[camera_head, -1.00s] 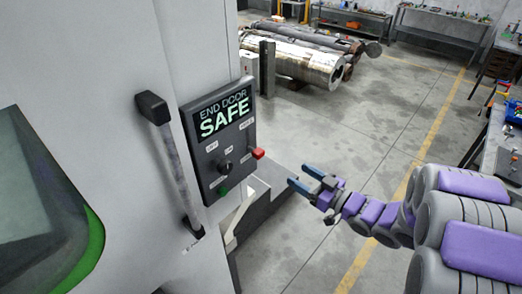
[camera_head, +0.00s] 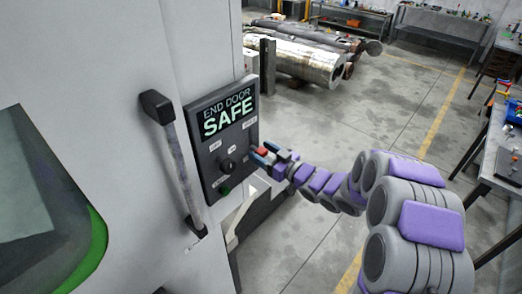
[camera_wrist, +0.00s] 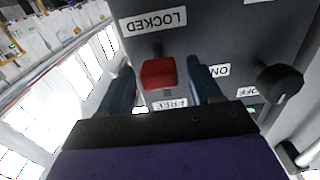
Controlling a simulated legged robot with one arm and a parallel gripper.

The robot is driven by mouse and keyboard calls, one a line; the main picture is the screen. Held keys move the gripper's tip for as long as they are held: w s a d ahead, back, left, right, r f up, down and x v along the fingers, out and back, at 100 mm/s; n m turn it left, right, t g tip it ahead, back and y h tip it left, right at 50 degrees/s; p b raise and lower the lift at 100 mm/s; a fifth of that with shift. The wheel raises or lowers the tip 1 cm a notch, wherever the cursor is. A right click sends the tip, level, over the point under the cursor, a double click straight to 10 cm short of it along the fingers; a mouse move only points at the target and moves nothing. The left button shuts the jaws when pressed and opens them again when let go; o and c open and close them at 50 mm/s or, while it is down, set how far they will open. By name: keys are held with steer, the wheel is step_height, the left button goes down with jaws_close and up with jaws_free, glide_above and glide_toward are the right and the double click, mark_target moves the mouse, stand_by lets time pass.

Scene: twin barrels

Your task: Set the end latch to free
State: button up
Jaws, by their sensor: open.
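The end latch is a red knob (camera_wrist: 158,73) on the dark control panel (camera_head: 212,168), between a LOCKED label (camera_wrist: 154,22) and a FREE label (camera_wrist: 170,105) in the wrist view. It sits close to the middle of the gap between the labels; its exact setting is hard to tell. My gripper (camera_wrist: 160,88) is open, with one blue finger on each side of the red knob. I cannot tell whether the fingers touch it. In the head view my gripper (camera_head: 269,154) is at the panel's right edge and partly covers the knob (camera_head: 262,151).
The panel's screen (camera_head: 226,112) reads END DOOR SAFE. A black rotary knob (camera_wrist: 279,83) with ON and OFF labels is beside the latch. A green button (camera_head: 225,190) is lower on the panel. A door handle (camera_head: 177,165) stands out at left. Open floor lies to the right.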

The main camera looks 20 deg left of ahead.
steer(key=shift+x, duration=0.75)
steer(key=shift+d, duration=0.4)
steer(key=shift+c, duration=0.3)
steer(key=shift+s+a+r, duration=0.1)
steer(key=shift+a, duration=0.05)
jaws_close()
